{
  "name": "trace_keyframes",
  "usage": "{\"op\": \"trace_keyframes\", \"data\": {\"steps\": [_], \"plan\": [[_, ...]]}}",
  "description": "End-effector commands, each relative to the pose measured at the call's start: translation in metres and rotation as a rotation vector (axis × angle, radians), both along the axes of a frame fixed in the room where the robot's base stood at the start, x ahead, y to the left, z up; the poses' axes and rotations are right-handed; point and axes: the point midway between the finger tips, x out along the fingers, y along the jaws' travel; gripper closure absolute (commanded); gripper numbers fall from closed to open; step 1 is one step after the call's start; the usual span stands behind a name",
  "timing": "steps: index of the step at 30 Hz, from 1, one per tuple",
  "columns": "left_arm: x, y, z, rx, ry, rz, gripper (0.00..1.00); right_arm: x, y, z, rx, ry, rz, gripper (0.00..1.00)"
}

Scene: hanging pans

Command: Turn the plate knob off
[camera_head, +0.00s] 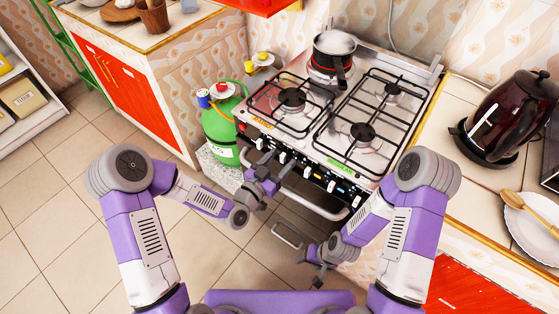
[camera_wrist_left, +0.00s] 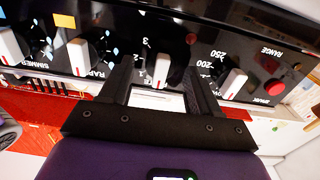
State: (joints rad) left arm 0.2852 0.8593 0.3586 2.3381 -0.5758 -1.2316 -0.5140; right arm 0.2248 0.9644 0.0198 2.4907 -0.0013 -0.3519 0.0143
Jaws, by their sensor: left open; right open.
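The stove (camera_head: 350,120) has a black front panel with a row of white knobs. In the left wrist view, a white knob (camera_wrist_left: 160,66) marked with small numbers lies between my left gripper's spread fingers (camera_wrist_left: 160,72); contact cannot be told. The wrist view also shows the rapid knob (camera_wrist_left: 78,57), the simmer knob (camera_wrist_left: 10,45) and a temperature knob (camera_wrist_left: 235,83). No plate label is readable. In the head view my left gripper (camera_head: 266,172) is at the panel. My right gripper (camera_head: 318,270) is open and empty, low in front of the stove.
A metal pot (camera_head: 335,45) stands at the back of the stove. A green gas cylinder (camera_head: 222,125) stands left of the stove. A dark kettle (camera_head: 505,115) and a white plate (camera_head: 530,222) are on the right counter. A handle bar (camera_head: 310,200) runs below the panel.

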Motion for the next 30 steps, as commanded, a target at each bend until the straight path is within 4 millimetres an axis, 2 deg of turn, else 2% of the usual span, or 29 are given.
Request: {"op": "trace_keyframes", "data": {"steps": [15,30], "plan": [[-0.056,0.042,0.000,0.000,0.002,0.001,0.38,0.000,0.000,0.011,0.000,0.000,0.000,0.39],[-0.060,0.044,0.000,0.000,0.001,0.001,0.38,0.000,0.000,0.011,0.000,0.000,0.000,0.39]]}}
